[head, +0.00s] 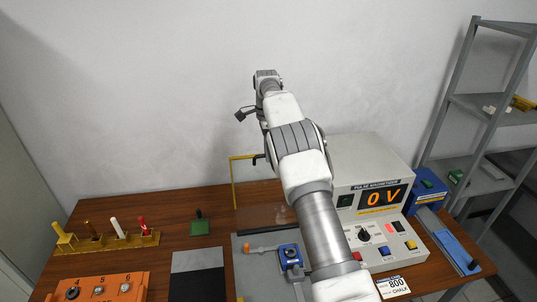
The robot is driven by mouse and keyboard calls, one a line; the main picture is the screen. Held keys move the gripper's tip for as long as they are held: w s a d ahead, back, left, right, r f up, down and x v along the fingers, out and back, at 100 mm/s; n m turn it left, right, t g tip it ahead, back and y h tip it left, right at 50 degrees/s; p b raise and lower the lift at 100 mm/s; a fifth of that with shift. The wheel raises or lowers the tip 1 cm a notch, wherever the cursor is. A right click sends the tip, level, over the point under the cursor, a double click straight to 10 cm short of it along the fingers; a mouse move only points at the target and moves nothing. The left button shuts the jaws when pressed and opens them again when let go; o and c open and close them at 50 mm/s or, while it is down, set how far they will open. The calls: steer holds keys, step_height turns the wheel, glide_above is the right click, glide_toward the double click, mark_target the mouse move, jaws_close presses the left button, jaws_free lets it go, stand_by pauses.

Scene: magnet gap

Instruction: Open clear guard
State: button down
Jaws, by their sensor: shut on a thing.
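The clear guard (233,180) is a see-through panel with a yellow edge. It stands up behind the grey plate (247,268), left of the meter box; my arm covers its right part. My arm reaches up and away over the table. My gripper (258,158) is mostly hidden behind my forearm; only a dark tip shows at the guard's top yellow edge. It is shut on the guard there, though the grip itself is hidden.
The magnetometer box (368,165) reads 0 V. A blue device (290,257) with an orange tip sits on the plate. A yellow rack (110,243), an orange block (98,288) and a green item (200,228) lie left. Shelves (480,100) stand right.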

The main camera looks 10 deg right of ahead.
steer(key=shift+f, duration=0.35)
steer(key=c, duration=0.9)
jaws_free()
steer(key=shift+w, duration=0.15)
steer(key=shift+r, duration=0.15)
steer(key=shift+r, duration=0.55)
step_height(320, 180, up, 3)
steer(key=shift+s+d+r+b, duration=0.7)
steer(key=shift+s+d+r, duration=0.4)
steer(key=shift+d, duration=0.6)
steer(key=shift+s+d+r+b, duration=0.65)
steer(key=shift+s+d+r, duration=0.25)
steer(key=shift+d+r, duration=0.55)
steer(key=shift+s+d+r+b, duration=0.7)
steer(key=shift+s+d+r, duration=0.3)
steer(key=shift+d, duration=0.9)
